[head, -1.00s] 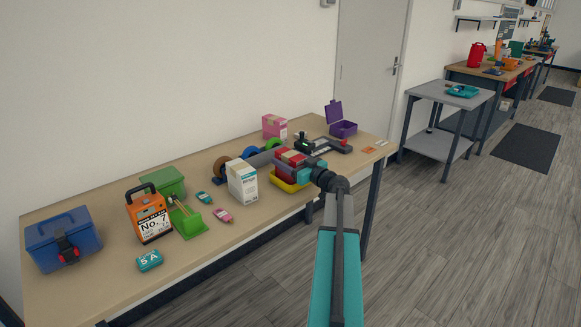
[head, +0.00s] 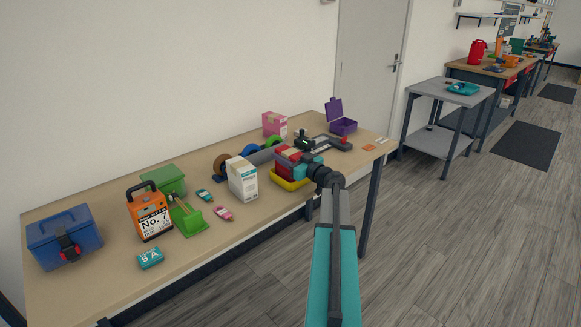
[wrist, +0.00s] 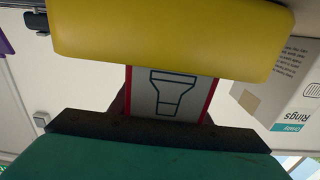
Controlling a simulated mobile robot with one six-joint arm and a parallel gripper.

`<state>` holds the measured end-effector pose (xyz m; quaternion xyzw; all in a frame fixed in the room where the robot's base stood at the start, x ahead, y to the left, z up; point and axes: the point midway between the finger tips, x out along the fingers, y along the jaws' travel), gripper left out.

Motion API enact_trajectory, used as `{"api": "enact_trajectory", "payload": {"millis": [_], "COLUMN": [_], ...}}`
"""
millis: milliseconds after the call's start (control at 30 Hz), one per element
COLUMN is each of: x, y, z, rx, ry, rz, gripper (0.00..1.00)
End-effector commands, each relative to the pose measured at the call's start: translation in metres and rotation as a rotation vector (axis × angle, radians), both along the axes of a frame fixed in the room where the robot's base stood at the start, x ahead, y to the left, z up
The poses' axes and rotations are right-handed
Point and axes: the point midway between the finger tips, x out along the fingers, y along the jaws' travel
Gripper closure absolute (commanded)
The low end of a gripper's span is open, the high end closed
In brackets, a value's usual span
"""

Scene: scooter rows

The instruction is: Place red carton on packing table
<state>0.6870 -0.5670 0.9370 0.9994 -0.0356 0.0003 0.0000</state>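The red carton (head: 284,163) is at the yellow tray (head: 290,184) on the long wooden table (head: 110,195). In the wrist view its pale face with a torch drawing and red edges (wrist: 174,95) shows between my dark fingers. My gripper (head: 303,167) reaches it from the right; the fingers lie along both sides of the carton and look shut on it. The tray's yellow wall (wrist: 170,40) covers part of the carton in the wrist view. I cannot tell whether the carton touches the tray's floor. Which table is the packing table is not marked.
A white Rings box (head: 242,180) stands just left of the tray. A tape dispenser (head: 262,155), pink box (head: 274,124) and purple case (head: 341,122) are behind. A grey side table (head: 445,93) with a teal tray (head: 463,89) stands right. Floor between is clear.

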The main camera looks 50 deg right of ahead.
Motion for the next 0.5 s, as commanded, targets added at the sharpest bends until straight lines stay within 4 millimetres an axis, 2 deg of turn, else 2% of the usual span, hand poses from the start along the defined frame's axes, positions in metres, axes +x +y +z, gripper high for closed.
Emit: {"api": "enact_trajectory", "payload": {"millis": [33, 100, 500], "x": [0.0, 0.0, 0.0001], "y": [0.0001, 0.0001, 0.0001], "z": [0.0, 0.0005, 0.0059], "rx": [0.0, 0.0, 0.0], "ry": [0.0, -0.001, -0.002], "rz": [0.0, 0.0, 0.0], "gripper": [0.77, 0.89, 0.89]}}
